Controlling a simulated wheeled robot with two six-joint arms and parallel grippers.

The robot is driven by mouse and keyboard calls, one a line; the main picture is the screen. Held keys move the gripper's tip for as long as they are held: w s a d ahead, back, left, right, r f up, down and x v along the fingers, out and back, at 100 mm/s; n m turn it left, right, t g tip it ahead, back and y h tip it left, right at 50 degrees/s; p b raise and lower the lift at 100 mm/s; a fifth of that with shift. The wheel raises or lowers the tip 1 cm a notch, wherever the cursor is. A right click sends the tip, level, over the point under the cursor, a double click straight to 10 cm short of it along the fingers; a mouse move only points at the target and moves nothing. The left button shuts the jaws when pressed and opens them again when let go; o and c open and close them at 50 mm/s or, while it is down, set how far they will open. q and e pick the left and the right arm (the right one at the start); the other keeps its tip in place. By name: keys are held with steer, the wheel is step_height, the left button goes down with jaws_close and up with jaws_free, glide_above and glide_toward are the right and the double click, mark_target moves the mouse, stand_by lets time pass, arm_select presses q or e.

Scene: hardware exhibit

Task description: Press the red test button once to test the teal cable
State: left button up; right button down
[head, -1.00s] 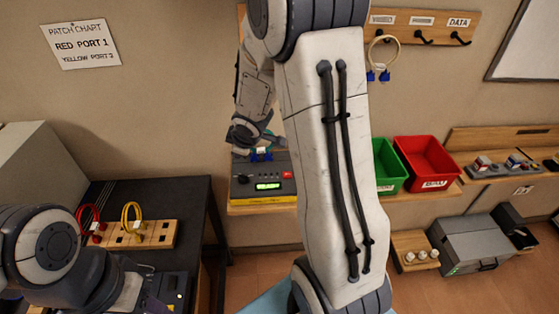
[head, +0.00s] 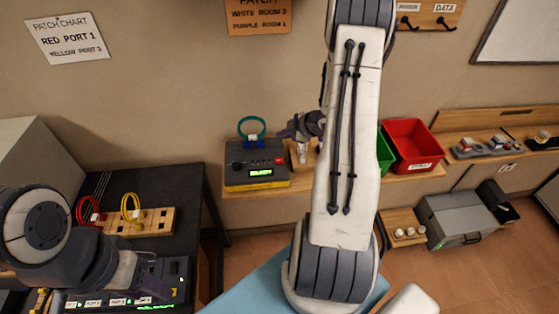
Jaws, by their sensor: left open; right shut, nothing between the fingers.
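The tester (head: 236,181) is a dark grey box with a yellow front edge and a lit green display (head: 261,172) on the shelf. The red test button (head: 280,160) is on its upper right. The teal cable (head: 251,125) stands as a loop at the tester's back, its blue plugs at the top of the box. My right gripper (head: 303,153) is shut and empty just right of the tester, apart from the button. My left gripper (head: 165,282) is open at lower left, near the port panel; its fingertips are hard to make out against it.
Red (head: 98,217) and yellow (head: 132,206) cables stand at a wooden block (head: 155,222) on the black table. A green bin (head: 385,157) and a red bin (head: 413,146) sit right of the tester. My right arm hides part of the shelf.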

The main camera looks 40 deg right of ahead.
steer(key=b, duration=0.7)
glide_above(283, 162)
step_height(283, 162, down, 7)
steer(key=shift+w+f, duration=0.15)
steer(key=shift+f, duration=0.05)
steer(key=shift+f+b, duration=0.3)
steer(key=shift+f, duration=0.3)
steer(key=shift+f, duration=0.1)
stand_by(0.8)
steer(key=shift+f, duration=0.3)
steer(key=shift+f+b, duration=0.45)
steer(key=shift+b, duration=0.15)
stand_by(0.5)
steer(key=shift+r, duration=0.1)
steer(key=shift+r+p, duration=0.8)
steer(key=shift+p, duration=0.1)
